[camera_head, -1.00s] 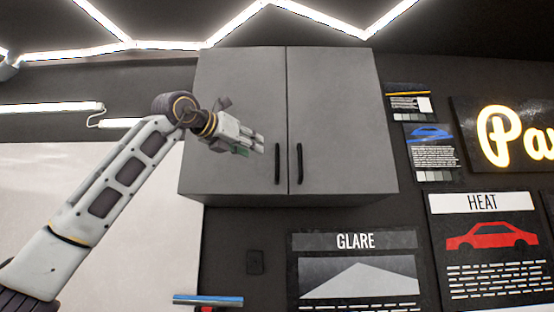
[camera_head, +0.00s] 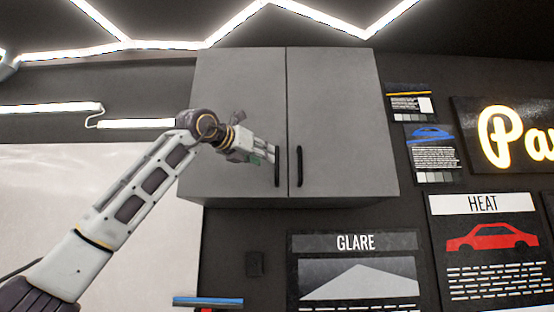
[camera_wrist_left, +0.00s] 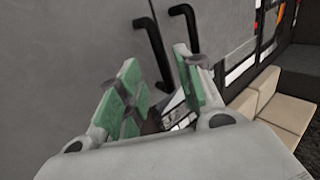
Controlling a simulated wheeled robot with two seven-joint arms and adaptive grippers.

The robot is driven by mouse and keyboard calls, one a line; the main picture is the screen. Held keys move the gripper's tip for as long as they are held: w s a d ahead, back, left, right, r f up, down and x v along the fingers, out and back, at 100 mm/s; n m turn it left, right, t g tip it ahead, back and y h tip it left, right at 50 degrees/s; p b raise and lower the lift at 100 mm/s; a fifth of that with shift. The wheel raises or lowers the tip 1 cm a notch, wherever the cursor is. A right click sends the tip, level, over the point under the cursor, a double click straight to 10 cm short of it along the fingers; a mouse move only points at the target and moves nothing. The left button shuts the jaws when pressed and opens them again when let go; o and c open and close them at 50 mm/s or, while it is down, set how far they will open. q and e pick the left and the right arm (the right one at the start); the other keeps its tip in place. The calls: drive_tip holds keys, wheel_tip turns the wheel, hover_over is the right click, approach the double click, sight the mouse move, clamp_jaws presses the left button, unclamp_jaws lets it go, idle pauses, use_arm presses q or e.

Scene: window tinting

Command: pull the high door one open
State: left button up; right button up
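A grey two-door wall cabinet hangs high, with its left door (camera_head: 240,95) and right door (camera_head: 340,110) both shut. The left door's black handle (camera_head: 277,167) is upright near the middle seam, beside the right door's handle (camera_head: 299,166). My left gripper (camera_head: 268,155) is at the left handle. In the left wrist view, my left gripper (camera_wrist_left: 160,65) is open with green-padded fingers. The lower part of the left handle (camera_wrist_left: 152,50) appears between them; contact cannot be told. The right handle (camera_wrist_left: 187,24) is just beyond the right finger. My right gripper is not in view.
Posters, including the GLARE board (camera_head: 355,270) and the HEAT board (camera_head: 485,250), hang on the wall below and right of the cabinet. A glowing sign (camera_head: 515,135) is at far right. The space before the doors looks clear apart from my left arm.

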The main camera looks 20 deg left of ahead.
sight(277, 161)
use_arm(q)
drive_tip(key=p+x, duration=0.2)
drive_tip(key=x, duration=0.4)
drive_tip(key=shift+w+r, duration=0.1)
drive_tip(key=shift+p+x, duration=0.55)
drive_tip(key=shift+x, duration=0.5)
clamp_jaws()
